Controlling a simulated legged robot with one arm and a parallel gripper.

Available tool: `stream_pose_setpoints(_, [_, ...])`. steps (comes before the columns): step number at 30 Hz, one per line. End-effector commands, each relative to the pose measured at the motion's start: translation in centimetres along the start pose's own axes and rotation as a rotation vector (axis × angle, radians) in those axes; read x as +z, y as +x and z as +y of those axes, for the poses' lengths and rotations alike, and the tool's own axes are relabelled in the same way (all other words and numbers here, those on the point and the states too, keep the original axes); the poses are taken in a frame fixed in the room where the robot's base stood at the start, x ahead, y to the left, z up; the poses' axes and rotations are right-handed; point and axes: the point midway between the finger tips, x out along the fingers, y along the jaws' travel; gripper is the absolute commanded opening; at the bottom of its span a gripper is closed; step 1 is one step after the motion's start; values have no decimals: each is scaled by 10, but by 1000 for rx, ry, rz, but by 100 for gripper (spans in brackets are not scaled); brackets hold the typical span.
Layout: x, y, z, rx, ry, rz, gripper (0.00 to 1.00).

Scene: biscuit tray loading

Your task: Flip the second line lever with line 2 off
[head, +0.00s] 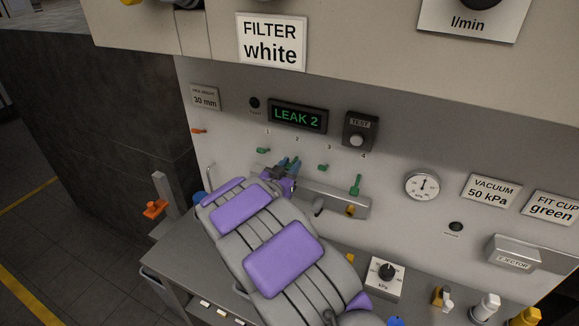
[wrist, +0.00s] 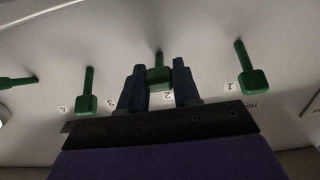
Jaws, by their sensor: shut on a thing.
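The green second lever (wrist: 158,76) sticks out of the panel by the label 2 in the wrist view. My gripper (wrist: 159,84) has its two blue fingers on either side of that lever's knob and is shut on it. In the head view my gripper (head: 289,165) is at the panel below the label 2, and its fingers largely hide the lever. Green lever 1 (wrist: 251,76) and lever 3 (wrist: 87,101) stand on either side, apart from the fingers. Green lever 4 (head: 356,185) points a different way. The display (head: 298,115) reads LEAK 2.
A TEST button box (head: 360,131) is right of the display. A grey rail (head: 335,201) runs below the levers. A gauge (head: 422,186) and a kPa dial box (head: 386,277) are to the right. My arm covers much of the bench. An orange fitting (head: 154,208) stands left.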

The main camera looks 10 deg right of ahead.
Motion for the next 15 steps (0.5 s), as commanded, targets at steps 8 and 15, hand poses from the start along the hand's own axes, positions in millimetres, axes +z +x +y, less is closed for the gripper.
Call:
stream_pose_setpoints(8, [9, -1, -1, -3, -2, 108, 2])
stream_pose_setpoints(15, [20, 0, -2, -4, -2, 271, 2])
